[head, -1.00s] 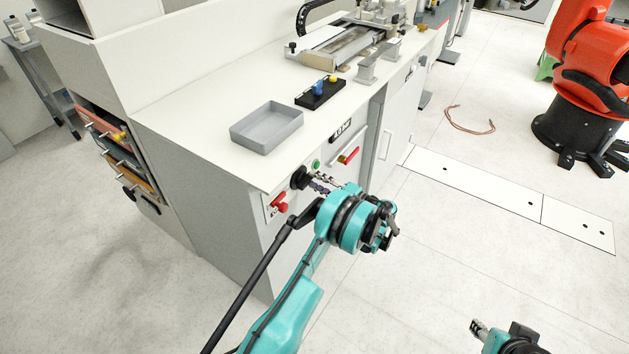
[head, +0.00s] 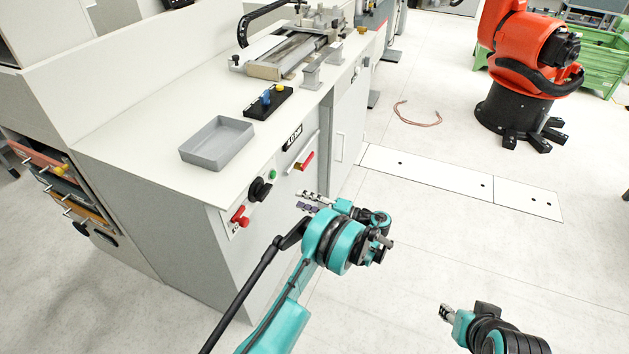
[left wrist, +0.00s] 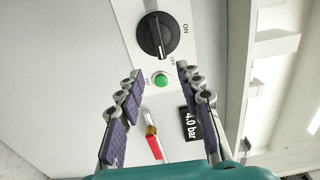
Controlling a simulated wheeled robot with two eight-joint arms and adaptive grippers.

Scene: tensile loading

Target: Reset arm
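My left gripper (head: 307,201) is in front of the machine's control panel in the head view, at the end of my teal left arm. In the left wrist view the left gripper (left wrist: 156,82) has its two purple-padded fingers spread wide, with nothing between the tips. Beyond them show a black rotary knob (left wrist: 157,35), a green button (left wrist: 161,79) and a red-handled lever (left wrist: 154,146). My right gripper (head: 446,312) is at the lower right of the head view, above the floor; its finger spacing is too small to tell.
A grey tray (head: 218,143) and a black block with blue and yellow parts (head: 268,102) sit on the white worktop (head: 150,140). A red switch (head: 240,217) is on the panel. A red robot (head: 520,60) stands at the back right. The floor right of the machine is largely clear.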

